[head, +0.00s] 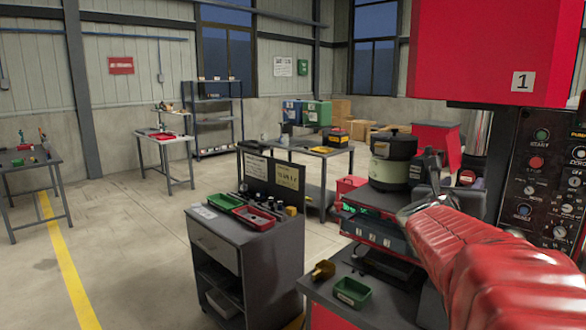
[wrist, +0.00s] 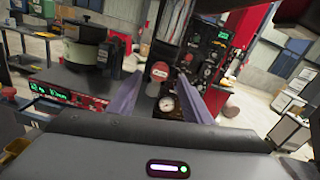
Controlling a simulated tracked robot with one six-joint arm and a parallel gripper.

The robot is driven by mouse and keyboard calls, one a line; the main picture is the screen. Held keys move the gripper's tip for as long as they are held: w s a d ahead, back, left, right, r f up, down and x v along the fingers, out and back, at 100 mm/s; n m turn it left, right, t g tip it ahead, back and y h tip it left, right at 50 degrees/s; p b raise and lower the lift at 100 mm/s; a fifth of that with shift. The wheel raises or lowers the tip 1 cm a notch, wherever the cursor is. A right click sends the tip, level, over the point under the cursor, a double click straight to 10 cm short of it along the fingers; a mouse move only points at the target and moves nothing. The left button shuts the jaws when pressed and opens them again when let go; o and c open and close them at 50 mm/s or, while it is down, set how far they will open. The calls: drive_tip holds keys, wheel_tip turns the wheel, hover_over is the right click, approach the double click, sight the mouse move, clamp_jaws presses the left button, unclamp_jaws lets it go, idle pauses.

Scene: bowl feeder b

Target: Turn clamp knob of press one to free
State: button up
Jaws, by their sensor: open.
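Press one (head: 490,55) is the red machine at the right of the head view, with a "1" label. Its dark control panel (head: 548,180) carries several buttons and knobs. In the wrist view, a round red knob (wrist: 160,71) sits above a white-faced gauge (wrist: 166,104); I take it to be the clamp knob, but its marking is too small to read. My gripper (wrist: 165,88) is open, with one finger on each side of the knob in the picture. I see no contact, and the depth gap is unclear. In the head view, my red-sleeved arm hides this area.
A green tray (head: 352,292) lies on the near bench. A grey cabinet (head: 250,265) with trays stands left of it. Open floor lies farther left.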

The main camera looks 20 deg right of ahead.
sight(467, 179)
drive_tip(key=shift+x, duration=2.15)
drive_tip(key=c, duration=1.1)
